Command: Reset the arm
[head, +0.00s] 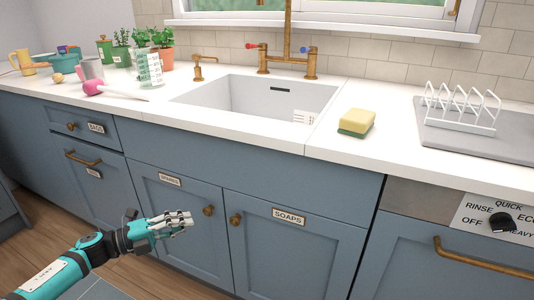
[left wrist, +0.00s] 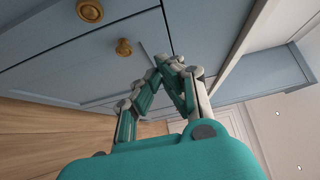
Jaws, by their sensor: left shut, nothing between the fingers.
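My left gripper (head: 190,220) reaches in from the lower left of the head view, in front of the blue lower cupboard doors. Its fingertips are near the brass knob (head: 208,210) of the door to the left of the one labelled SOAPS, and I cannot tell whether they are apart from it. In the left wrist view its fingers (left wrist: 165,62) meet at the tips, shut and empty. Two brass knobs show above and to the left of them there, one of them at the top (left wrist: 90,11). My right gripper is not in view.
The white worktop (head: 230,130) holds a sink (head: 260,95), a yellow and green sponge (head: 356,122) and a white rack (head: 461,110). Potted plants (head: 162,48) and crockery stand at the left. A brass handle (head: 82,158) and a dishwasher handle (head: 485,262) stick out from the fronts.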

